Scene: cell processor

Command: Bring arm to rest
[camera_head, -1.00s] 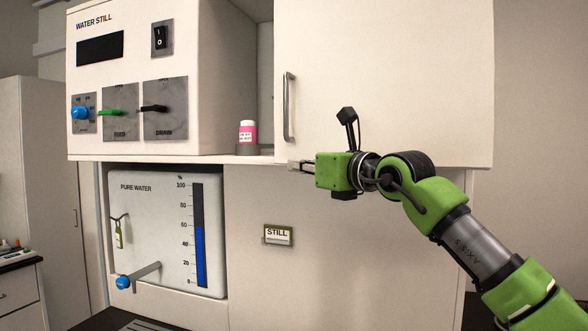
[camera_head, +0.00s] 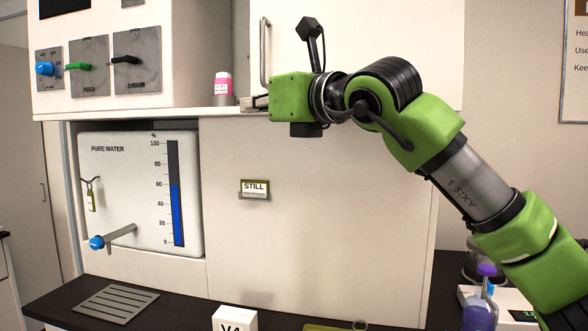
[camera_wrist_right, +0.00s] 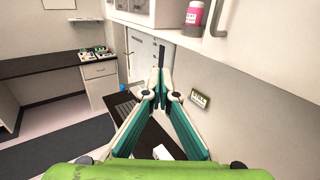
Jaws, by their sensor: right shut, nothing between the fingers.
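My right arm comes in from the right in the head view, and its gripper (camera_head: 256,103) points left in front of the white cabinet. In the right wrist view the two fingers of the right gripper (camera_wrist_right: 161,82) are together, with nothing between them. A pink-labelled bottle (camera_head: 222,86) stands on the cabinet ledge to the left of the gripper, apart from it. The bottle also shows at the top of the right wrist view (camera_wrist_right: 196,14). My left gripper is not in view.
The cabinet door with its handle (camera_head: 265,52) is just behind the gripper. Below are the pure water gauge (camera_head: 125,175), a blue-knobbed tap (camera_head: 97,242) and the STILL label (camera_head: 254,188). A dark counter (camera_head: 60,300) holds a white box (camera_head: 234,319) and a purple-capped bottle (camera_head: 480,308).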

